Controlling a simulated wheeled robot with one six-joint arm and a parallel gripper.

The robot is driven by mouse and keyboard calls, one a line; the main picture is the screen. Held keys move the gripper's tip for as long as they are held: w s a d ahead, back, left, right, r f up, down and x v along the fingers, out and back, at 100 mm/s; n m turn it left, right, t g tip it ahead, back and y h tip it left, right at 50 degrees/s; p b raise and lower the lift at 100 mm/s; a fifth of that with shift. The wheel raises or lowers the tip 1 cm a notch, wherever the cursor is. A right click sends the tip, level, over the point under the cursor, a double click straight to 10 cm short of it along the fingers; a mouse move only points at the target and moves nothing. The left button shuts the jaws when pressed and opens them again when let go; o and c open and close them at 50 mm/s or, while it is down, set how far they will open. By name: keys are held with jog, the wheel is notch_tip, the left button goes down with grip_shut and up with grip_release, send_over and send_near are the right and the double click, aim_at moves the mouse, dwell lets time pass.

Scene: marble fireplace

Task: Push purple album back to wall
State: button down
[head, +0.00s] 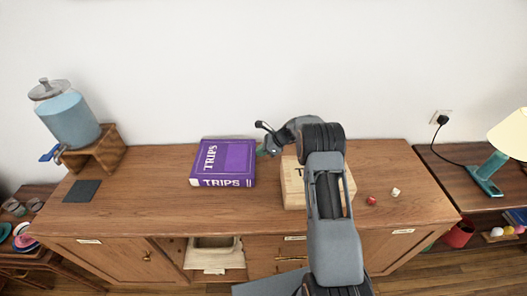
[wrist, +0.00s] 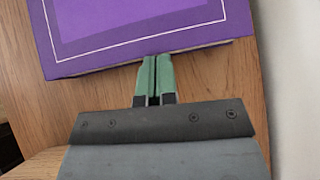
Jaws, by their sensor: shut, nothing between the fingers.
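The purple album (head: 223,160) lies flat on the wooden cabinet top, left of the middle, with its TRIPS spine facing the front. Its back edge is close to the white wall (head: 240,60). In the wrist view the album (wrist: 140,30) fills the top, with a strip of wood between it and the wall (wrist: 293,90) on the right. My gripper (head: 262,151) is at the album's right side, near its back. Its green fingers (wrist: 153,62) are shut and empty, with the tips at the album's edge; I cannot tell if they touch.
A wooden box (head: 293,190) stands right of the album, partly behind my arm. A red die (head: 371,201) and a white die (head: 396,192) lie farther right. A drink dispenser (head: 70,118) on a wooden stand and a dark coaster (head: 82,191) are at the left.

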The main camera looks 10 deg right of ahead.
jog(key=shift+w+a+b, duration=0.25)
jog(key=shift+a+b, duration=0.15)
jog(key=shift+a, duration=0.6)
jog(key=shift+d, duration=0.1)
